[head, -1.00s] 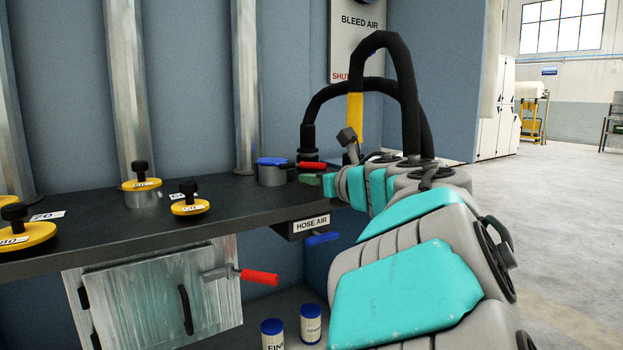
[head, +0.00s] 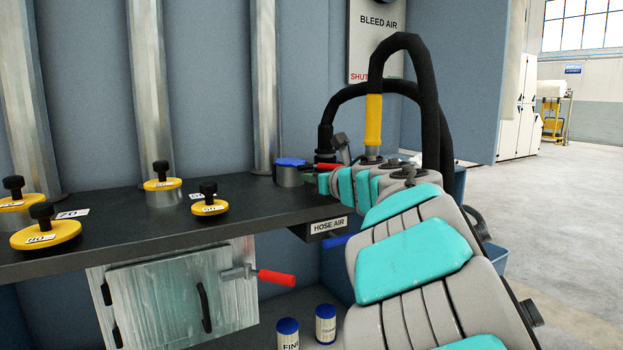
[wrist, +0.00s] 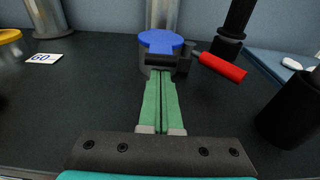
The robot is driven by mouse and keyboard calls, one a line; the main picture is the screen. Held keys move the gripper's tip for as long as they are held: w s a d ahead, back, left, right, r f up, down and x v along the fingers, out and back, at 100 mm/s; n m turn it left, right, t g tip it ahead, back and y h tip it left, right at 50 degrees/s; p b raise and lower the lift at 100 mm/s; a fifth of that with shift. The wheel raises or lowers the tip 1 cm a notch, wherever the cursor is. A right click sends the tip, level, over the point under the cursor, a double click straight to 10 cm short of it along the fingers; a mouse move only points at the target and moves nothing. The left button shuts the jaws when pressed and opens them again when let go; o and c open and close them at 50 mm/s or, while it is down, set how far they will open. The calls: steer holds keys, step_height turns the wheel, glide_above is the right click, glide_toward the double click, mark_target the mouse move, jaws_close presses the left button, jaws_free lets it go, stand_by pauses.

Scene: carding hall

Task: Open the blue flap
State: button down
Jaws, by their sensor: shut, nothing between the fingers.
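The blue flap (head: 291,162) lies flat as a lid on a short grey pipe stub on the dark bench, at the foot of a metal duct. It also shows in the wrist view (wrist: 160,42), straight ahead of my gripper. My gripper (wrist: 156,75) is shut and empty, its green fingers together. In the wrist view the fingertips are at or just before the dark hinge block on the stub's near side; I cannot tell whether they touch it. In the head view my gripper (head: 315,182) is just right of the stub.
A red handle (wrist: 222,66) sticks out right of the stub. Black hoses (head: 430,110) and a yellow-sleeved pipe (head: 373,120) rise behind my arm. Yellow caps with black knobs (head: 208,207) stand on the bench (head: 130,232) to the left. The bench between is clear.

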steer(key=shift+r, duration=0.1)
steer(key=shift+r, duration=0.3)
